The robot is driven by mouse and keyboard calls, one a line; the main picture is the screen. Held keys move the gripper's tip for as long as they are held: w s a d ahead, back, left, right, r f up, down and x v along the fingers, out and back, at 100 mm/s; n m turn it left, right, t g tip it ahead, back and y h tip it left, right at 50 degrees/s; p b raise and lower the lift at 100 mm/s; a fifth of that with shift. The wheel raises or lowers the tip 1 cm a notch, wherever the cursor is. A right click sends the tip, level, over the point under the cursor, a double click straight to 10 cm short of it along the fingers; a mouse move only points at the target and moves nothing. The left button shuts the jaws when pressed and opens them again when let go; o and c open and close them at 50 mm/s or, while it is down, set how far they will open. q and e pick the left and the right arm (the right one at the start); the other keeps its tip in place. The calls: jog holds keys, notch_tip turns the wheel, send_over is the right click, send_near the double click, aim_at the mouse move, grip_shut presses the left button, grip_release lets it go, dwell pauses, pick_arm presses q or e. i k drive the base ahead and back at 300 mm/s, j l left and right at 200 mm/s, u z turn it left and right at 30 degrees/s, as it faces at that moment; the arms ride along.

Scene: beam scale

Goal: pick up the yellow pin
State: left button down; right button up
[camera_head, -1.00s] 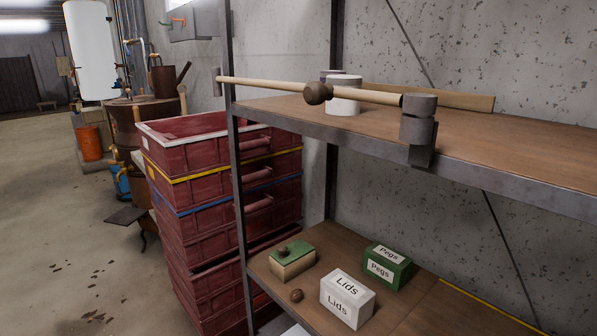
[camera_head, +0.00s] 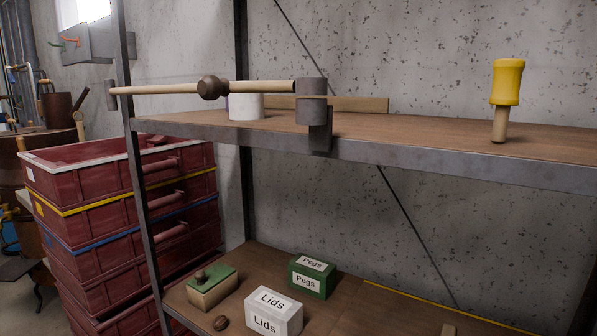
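The yellow pin (camera_head: 507,82) stands upright on the upper shelf (camera_head: 420,137) at the right. It has a yellow head on a pale wooden shaft (camera_head: 500,125), and nothing touches it. Neither of my grippers is in view.
A wooden beam (camera_head: 160,89) with a dark knob (camera_head: 212,88) reaches left past the shelf upright; its right end meets a grey bracket (camera_head: 312,100). A white cylinder (camera_head: 245,107) stands behind it. Boxes marked Lids (camera_head: 273,312) and Pegs (camera_head: 312,278) sit below. Red crates (camera_head: 120,200) stand left.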

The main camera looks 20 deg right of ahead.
aim_at(507, 76)
jog(key=z, duration=1.35)
jog(key=j+z, duration=0.2)
jog(key=j, duration=1)
jog(key=i, duration=0.05)
